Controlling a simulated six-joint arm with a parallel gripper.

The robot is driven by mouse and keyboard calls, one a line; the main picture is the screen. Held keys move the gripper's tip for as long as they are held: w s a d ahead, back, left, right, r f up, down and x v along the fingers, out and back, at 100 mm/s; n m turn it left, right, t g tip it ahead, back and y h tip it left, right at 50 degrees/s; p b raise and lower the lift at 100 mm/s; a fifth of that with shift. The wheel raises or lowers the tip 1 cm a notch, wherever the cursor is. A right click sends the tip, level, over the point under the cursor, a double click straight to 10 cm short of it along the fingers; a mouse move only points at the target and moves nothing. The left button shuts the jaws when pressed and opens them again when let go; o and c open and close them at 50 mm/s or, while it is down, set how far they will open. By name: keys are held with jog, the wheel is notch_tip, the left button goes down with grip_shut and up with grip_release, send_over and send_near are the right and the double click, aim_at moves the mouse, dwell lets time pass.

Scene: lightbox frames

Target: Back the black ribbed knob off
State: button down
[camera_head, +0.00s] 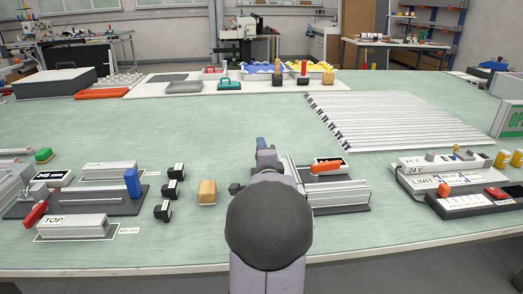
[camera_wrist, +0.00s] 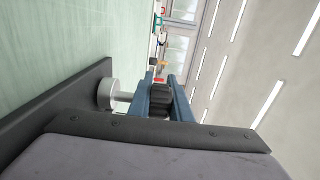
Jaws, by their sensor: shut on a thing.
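The black ribbed knob (camera_wrist: 160,101) shows in the wrist view between the two blue-grey fingers of my gripper (camera_wrist: 162,84). The fingers are shut on it, one on each side. A pale metal stem with a round collar (camera_wrist: 108,95) stands to the left of the knob, between it and a dark plate (camera_wrist: 60,112). I cannot tell how far the knob sits on its thread. In the head view my gripper (camera_head: 264,150) is at the left end of a grey metal fixture (camera_head: 340,193), and my arm hides the knob.
An orange piece (camera_head: 327,168) lies on the fixture. Left are a wooden block (camera_head: 207,192), several black knobbed pieces (camera_head: 171,188) and a profile with a blue block (camera_head: 132,183). Right is a switch panel (camera_head: 460,188). Long rails (camera_head: 375,120) lie behind. Bare green bench lies between.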

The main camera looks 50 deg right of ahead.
jog(key=shift+r, duration=0.1)
jog(key=c, duration=1.6)
grip_release()
jog(key=shift+v, duration=3.7)
